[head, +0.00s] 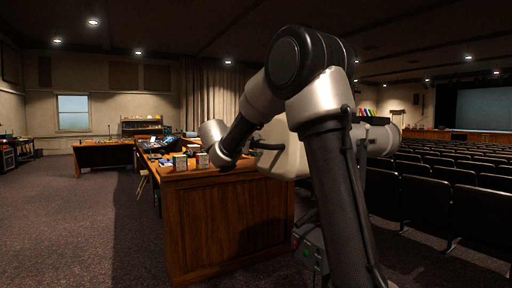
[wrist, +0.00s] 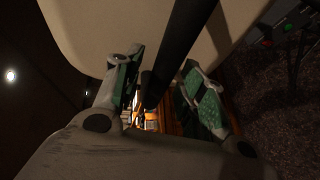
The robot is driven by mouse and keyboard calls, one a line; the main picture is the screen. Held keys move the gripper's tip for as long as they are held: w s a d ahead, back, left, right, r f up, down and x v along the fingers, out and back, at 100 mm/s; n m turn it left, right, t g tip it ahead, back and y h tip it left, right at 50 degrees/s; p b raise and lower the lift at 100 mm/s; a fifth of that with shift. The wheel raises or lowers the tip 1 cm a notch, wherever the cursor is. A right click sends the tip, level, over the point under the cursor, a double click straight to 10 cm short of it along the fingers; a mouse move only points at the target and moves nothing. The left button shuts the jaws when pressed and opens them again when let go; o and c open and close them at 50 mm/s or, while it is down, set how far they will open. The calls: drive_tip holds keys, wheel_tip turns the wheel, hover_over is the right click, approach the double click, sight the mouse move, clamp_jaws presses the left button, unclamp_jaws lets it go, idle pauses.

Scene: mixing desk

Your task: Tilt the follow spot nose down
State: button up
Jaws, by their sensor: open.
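The follow spot (head: 287,155) is a large beige housing, partly hidden behind my arm in the head view. Its light grey barrel (head: 380,142) sticks out to the right, and it looks roughly level. In the wrist view its beige housing (wrist: 95,30) fills the top. A straight black bar (wrist: 183,35), apparently its handle, runs down from the housing. My gripper (wrist: 162,62) is open, with green-padded fingers on either side of the bar. I cannot tell whether either finger touches it. In the head view the fingers are not clear.
A wooden desk (head: 225,220) stands below my wrist, with small cans (head: 180,161) and gear on top. Rows of dark seats (head: 430,205) fill the right side. A grey box with coloured buttons (head: 310,250) sits below the spot. Carpet (head: 75,225) is free at left.

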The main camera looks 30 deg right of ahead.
drive_tip(key=shift+w+d+f, duration=0.1)
drive_tip(key=shift+w+d, duration=0.1)
drive_tip(key=shift+d, duration=0.1)
clamp_jaws()
wheel_tip(320, 180, up, 10)
drive_tip(key=d, duration=0.1)
drive_tip(key=shift+y, duration=0.4)
drive_tip(key=shift+d, duration=0.1)
unclamp_jaws()
drive_tip(key=shift+m, duration=0.3)
